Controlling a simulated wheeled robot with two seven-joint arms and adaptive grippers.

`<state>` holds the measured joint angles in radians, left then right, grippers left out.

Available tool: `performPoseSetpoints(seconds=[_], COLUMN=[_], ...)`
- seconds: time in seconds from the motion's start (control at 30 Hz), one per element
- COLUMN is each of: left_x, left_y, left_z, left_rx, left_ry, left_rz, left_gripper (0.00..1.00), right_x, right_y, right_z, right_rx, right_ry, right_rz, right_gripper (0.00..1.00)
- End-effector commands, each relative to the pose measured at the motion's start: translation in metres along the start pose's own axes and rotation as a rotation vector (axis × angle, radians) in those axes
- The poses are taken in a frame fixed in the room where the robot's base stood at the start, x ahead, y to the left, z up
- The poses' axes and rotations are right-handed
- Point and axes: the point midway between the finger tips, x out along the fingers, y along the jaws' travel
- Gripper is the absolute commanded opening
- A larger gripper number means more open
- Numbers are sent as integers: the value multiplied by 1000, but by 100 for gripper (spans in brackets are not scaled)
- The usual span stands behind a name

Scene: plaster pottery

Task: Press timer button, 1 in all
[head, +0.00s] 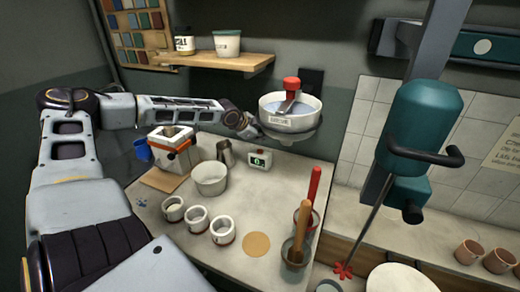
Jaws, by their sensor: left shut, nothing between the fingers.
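The timer (259,163) is a small light box with a lit green display. It stands on the worktop near the wall, just right of a metal jug. My left arm reaches in from the left across the worktop. My left gripper (249,131) is shut and empty, just above and slightly left of the timer, close to the left side of a white bowl-shaped device. I cannot tell whether it touches that device. My right gripper is out of view.
The white device (290,122) with a red knob is fixed at the wall. A metal jug (226,152), a pale pot (210,181) and several mugs stand left of the timer. Tools stand in pots (296,250) at front right. The worktop (262,205) before the timer is clear.

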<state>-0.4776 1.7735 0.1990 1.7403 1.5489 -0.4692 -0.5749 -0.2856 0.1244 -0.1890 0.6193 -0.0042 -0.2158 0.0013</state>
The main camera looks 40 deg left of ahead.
Motion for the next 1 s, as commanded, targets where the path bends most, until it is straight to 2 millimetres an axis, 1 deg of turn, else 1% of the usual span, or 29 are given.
performPoseSetpoints(seconds=[0.03,0.2,0.3,0.8,1.0], left_x=[-4,-11,-12,-12,-12], left_y=[-3,-8,-9,-9,-9], left_z=[-3,-8,-10,-9,-9], left_rx=[0,0,0,0,0], left_ry=[1,1,1,1,1], left_rz=[0,-1,-1,0,0], left_gripper=[0,0,0,0,0], right_x=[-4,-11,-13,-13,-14], right_y=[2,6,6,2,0], right_z=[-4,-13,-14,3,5], right_rx=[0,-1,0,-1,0], right_ry=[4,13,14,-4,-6], right_rz=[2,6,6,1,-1], right_gripper=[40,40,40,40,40])
